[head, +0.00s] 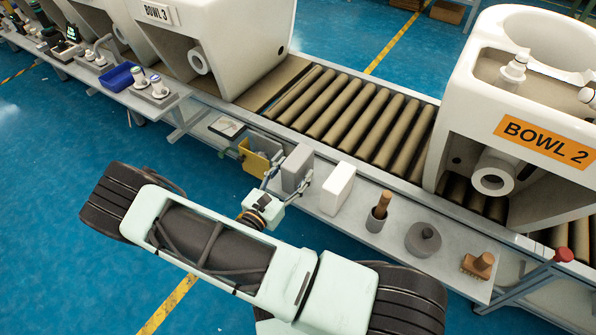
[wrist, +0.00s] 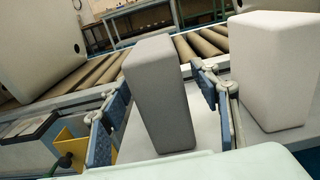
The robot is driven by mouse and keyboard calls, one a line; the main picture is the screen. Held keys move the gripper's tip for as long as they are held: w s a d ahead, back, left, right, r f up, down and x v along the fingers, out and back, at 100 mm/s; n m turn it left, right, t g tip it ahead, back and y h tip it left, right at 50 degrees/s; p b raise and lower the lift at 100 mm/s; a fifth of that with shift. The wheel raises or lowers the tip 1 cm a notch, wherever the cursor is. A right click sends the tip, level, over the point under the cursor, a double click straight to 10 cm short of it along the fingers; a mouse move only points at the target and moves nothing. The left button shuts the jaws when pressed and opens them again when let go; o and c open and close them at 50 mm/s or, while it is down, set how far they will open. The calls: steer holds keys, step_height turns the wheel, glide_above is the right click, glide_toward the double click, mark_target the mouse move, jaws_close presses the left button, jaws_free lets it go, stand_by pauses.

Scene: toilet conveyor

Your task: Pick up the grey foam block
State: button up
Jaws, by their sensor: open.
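The grey foam block (head: 297,168) stands upright on the side shelf (head: 329,222) in the head view. In the wrist view the grey foam block (wrist: 158,95) stands between the two fingers of my gripper (wrist: 157,112). The left finger is near its left side, and the right finger is in the gap between it and the white block. Gaps show on both sides of the grey block at its lower part. My gripper (head: 285,182) is open, with its fingers around the block in the head view. The block's base is partly hidden there.
A white block (head: 338,188) stands close on the right; it also shows in the wrist view (wrist: 275,70). A yellow holder (head: 254,160) is close on the left. A wooden-handled tool in a cup (head: 376,222) and a grey disc (head: 423,239) stand further right. The roller conveyor (head: 350,115) runs behind.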

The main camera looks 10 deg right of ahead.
steer(key=shift+x, duration=1.3)
steer(key=c, duration=1.1)
steer(key=shift+o, duration=0.2)
